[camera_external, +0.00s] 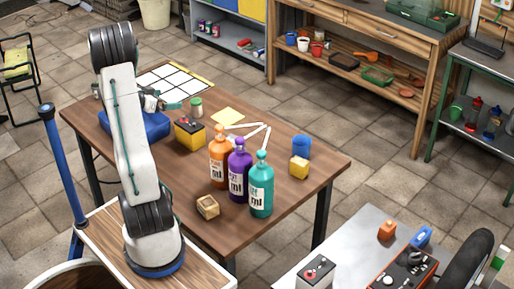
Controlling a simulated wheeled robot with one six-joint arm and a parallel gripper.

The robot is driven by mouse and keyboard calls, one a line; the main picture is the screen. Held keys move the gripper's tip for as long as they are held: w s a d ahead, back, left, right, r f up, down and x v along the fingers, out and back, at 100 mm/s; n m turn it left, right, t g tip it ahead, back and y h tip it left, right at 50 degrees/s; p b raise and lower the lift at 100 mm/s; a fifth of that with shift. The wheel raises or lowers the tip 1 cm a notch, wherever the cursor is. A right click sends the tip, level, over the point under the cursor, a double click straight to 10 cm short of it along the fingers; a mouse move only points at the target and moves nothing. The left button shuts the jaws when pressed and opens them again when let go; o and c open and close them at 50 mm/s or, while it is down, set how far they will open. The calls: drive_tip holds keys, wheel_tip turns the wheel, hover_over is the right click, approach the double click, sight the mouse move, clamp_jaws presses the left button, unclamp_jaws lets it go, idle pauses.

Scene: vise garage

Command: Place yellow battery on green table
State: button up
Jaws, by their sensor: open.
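The yellow battery (189,137), a box with a black top, stands on the brown wooden table, in front of a small green-lidded jar. My gripper (174,104) is open and seems empty. In the picture it is just above and left of the battery, over a blue box, apart from the battery as far as I can tell. My arm partly hides the gripper and the blue box. The green table (456,127), with green metal legs and frame, stands at the right edge, partly cut off.
A workbench (420,40) stands behind; floor lies between the tables.

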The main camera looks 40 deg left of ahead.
approach(193, 124)
drive_tip(key=a+f, duration=0.2)
drive_tip(key=a, duration=0.1)
drive_tip(key=x, duration=1.2)
drive_tip(key=shift+w+f, duration=0.15)
drive_tip(key=shift+f, duration=0.1)
drive_tip(key=shift+a, duration=0.1)
drive_tip(key=c, duration=1.6)
drive_tip(key=shift+o, duration=0.2)
drive_tip(key=shift+r, duration=0.1)
drive_tip(key=shift+r, duration=0.1)
